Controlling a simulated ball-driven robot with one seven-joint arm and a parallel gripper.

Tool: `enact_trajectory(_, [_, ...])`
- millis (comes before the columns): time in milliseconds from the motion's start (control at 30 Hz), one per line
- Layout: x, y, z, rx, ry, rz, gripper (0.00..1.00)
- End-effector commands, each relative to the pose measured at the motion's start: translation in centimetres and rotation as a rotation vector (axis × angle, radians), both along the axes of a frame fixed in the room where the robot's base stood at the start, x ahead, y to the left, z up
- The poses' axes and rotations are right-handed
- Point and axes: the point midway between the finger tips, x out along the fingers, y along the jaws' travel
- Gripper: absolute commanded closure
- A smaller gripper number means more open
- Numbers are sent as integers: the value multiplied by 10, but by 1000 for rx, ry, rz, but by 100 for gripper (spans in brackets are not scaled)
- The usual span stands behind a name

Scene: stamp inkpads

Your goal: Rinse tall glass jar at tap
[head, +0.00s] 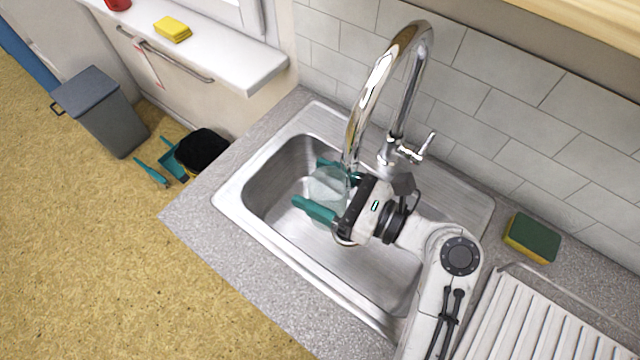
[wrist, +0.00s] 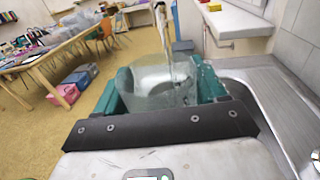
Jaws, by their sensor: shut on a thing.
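The tall glass jar (head: 325,186) is clear and sits between the teal fingers of my gripper (head: 319,187), over the sink basin. My gripper is shut on it. In the wrist view the jar (wrist: 150,95) fills the space between the two fingers, its far parts seen through clear glass. The chrome tap (head: 378,75) arches over the basin, and its spout end is just above the jar. In the wrist view the tap's spout (wrist: 161,22) comes down over the jar. A thin bright streak below it looks like water, but I cannot be sure.
The steel sink (head: 262,180) is set in a grey speckled counter (head: 230,259). A green and yellow sponge (head: 531,238) and a ribbed white drainer (head: 530,325) are at the right. A grey bin (head: 100,108) stands on the floor at the left. A tiled wall is close behind the tap.

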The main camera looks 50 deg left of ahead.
Motion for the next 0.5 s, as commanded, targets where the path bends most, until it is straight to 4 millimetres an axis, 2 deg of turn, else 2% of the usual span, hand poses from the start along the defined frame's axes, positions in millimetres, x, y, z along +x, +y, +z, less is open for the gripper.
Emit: enact_trajectory(500, [2,-4,2,1,1,-1,72])
